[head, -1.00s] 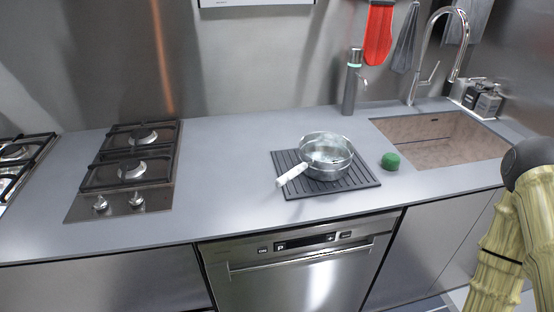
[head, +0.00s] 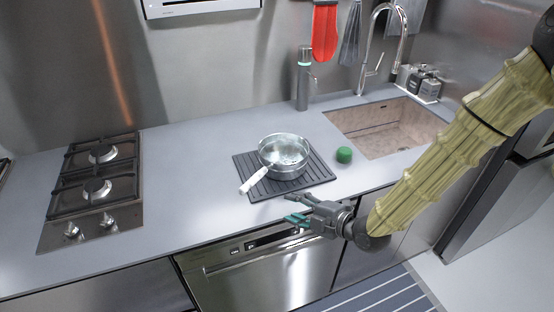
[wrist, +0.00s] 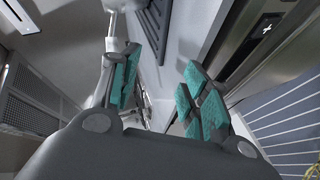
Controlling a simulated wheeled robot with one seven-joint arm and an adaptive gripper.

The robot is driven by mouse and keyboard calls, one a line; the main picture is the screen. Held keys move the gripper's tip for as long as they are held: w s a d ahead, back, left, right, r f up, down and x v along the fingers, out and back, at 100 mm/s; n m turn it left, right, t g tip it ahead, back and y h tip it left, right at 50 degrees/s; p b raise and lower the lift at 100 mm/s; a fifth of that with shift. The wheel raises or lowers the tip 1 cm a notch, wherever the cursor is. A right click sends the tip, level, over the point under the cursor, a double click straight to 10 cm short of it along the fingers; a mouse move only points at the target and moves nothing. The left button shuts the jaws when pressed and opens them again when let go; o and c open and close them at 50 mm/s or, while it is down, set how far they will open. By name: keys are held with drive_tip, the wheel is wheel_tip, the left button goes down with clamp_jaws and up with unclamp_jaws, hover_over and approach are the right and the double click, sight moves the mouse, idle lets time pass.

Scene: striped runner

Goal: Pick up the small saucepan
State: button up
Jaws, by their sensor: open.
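The small saucepan (head: 284,158) is a shiny metal pan with a pale handle (head: 253,181) pointing to the front left. It sits upright on a dark ribbed mat (head: 318,172) on the counter. My gripper (head: 290,209) is open and empty, in front of the mat near the counter's front edge, apart from the pan. In the wrist view, its teal-padded fingers (wrist: 160,92) are spread. Part of the ribbed mat (wrist: 146,48) shows there beyond the fingers. I cannot clearly make out the pan in that view.
A green round sponge (head: 344,155) lies right of the mat, before the sink (head: 398,143). A gas hob (head: 72,225) is at the left. A dark bottle (head: 304,82) and faucet (head: 364,72) stand behind. The counter between hob and mat is clear.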

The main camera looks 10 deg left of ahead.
sight(261, 176)
drive_tip(key=w+a+r+n, duration=0.1)
drive_tip(key=a, duration=0.1)
drive_tip(key=w+a+r+n+y+p, duration=0.1)
drive_tip(key=a+r, duration=0.1)
drive_tip(key=a, duration=0.1)
drive_tip(key=w+a+r+n+p, duration=0.1)
drive_tip(key=a+r, duration=0.1)
drive_tip(key=shift+w+a+r+n+y, duration=0.2)
drive_tip(key=shift+a+n+y, duration=0.1)
drive_tip(key=shift+a+n, duration=0.1)
drive_tip(key=shift+w+a+p, duration=0.35)
drive_tip(key=shift+a+p, duration=0.25)
drive_tip(key=shift+p, duration=0.35)
drive_tip(key=p+x, duration=0.1)
drive_tip(key=x, duration=0.1)
drive_tip(key=shift+w+a+f+p, duration=0.15)
drive_tip(key=shift+w+a+p, duration=0.05)
drive_tip(key=shift+a+p, duration=0.1)
drive_tip(key=shift+w+a+f, duration=0.2)
drive_tip(key=shift+a, duration=0.25)
clamp_jaws()
